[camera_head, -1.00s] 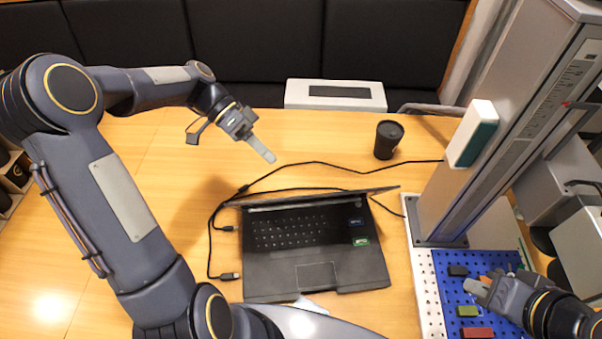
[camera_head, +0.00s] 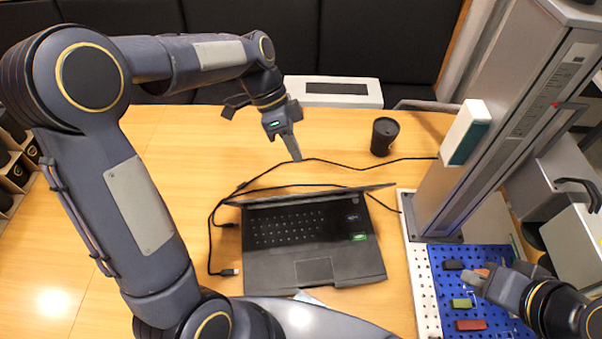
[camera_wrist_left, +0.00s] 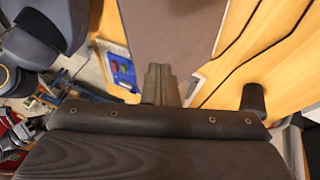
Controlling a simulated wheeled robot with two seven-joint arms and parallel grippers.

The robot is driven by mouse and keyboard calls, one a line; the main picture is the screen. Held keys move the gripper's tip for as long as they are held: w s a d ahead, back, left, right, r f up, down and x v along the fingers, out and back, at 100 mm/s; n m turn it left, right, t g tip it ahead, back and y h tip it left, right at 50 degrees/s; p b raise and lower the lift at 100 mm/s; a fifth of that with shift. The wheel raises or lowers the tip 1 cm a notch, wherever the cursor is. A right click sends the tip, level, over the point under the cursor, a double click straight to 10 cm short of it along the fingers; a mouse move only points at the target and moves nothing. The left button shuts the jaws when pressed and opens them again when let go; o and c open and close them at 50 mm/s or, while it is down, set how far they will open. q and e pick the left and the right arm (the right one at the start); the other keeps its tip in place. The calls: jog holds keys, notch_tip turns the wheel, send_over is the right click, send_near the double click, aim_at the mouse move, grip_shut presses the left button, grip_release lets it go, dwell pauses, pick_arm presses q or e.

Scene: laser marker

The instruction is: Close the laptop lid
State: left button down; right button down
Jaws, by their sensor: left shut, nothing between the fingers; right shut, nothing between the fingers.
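A black laptop (camera_head: 310,245) stands open on the wooden table. Its lid (camera_head: 312,196) is raised and shows nearly edge-on at the back of the keyboard base. My left gripper (camera_head: 296,157) is shut and empty, pointing down above and behind the raised lid, apart from it. In the left wrist view the gripper (camera_wrist_left: 160,70) shows in front of a large grey-brown flat surface that looks like the back of the lid (camera_wrist_left: 172,30). My right gripper (camera_head: 476,277) is shut and empty at the lower right, over the blue pegboard.
A black cup (camera_head: 384,136) stands behind the laptop to the right, and a black cable (camera_head: 260,180) loops behind and left of it. A grey column (camera_head: 470,180) and blue pegboard (camera_head: 440,290) with small blocks stand at right. A white box (camera_head: 333,92) sits at the back.

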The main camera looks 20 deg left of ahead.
pick_arm(q)
jog(key=s+d+f, duration=0.1)
jog(key=s+f+p, duration=0.1)
jog(key=f, duration=0.1)
jog(key=s+d+f, duration=0.1)
jog(key=shift+s+d+f, duration=0.15)
jog(key=shift+s+d, duration=0.2)
